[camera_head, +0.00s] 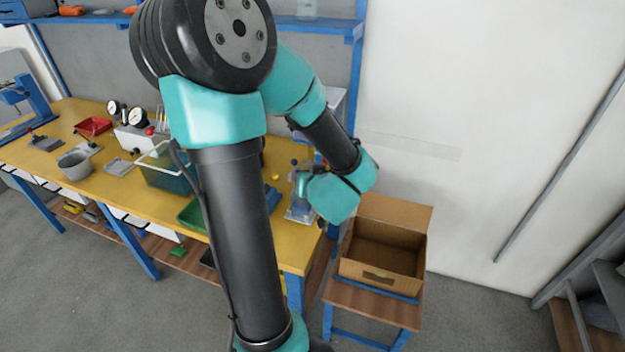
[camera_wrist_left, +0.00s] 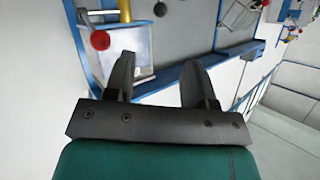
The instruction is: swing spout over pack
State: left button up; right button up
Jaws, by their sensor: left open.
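My left gripper (camera_wrist_left: 158,72) is open in the left wrist view, with nothing between its two dark fingers. In the head view its arm crosses the middle, and the wrist hides the fingers. A small machine (camera_head: 299,208) with a blue base stands at the right end of the yellow bench, partly behind the wrist. In the left wrist view a red ball knob (camera_wrist_left: 100,40) and a yellow cylinder (camera_wrist_left: 124,10) show beyond the left finger, apart from it. I cannot tell which part is the spout, and I cannot make out a pack. My right gripper is not in view.
An open, seemingly empty cardboard box (camera_head: 372,277) stands on a low stool (camera_head: 350,298) right of the bench. The yellow bench (camera_head: 62,187) carries a grey pot (camera_head: 75,167), a red tray (camera_head: 93,126), gauges and a green bin. Bare floor lies in front.

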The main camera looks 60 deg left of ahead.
pick_arm(q)
jog(key=shift+v, duration=1.95)
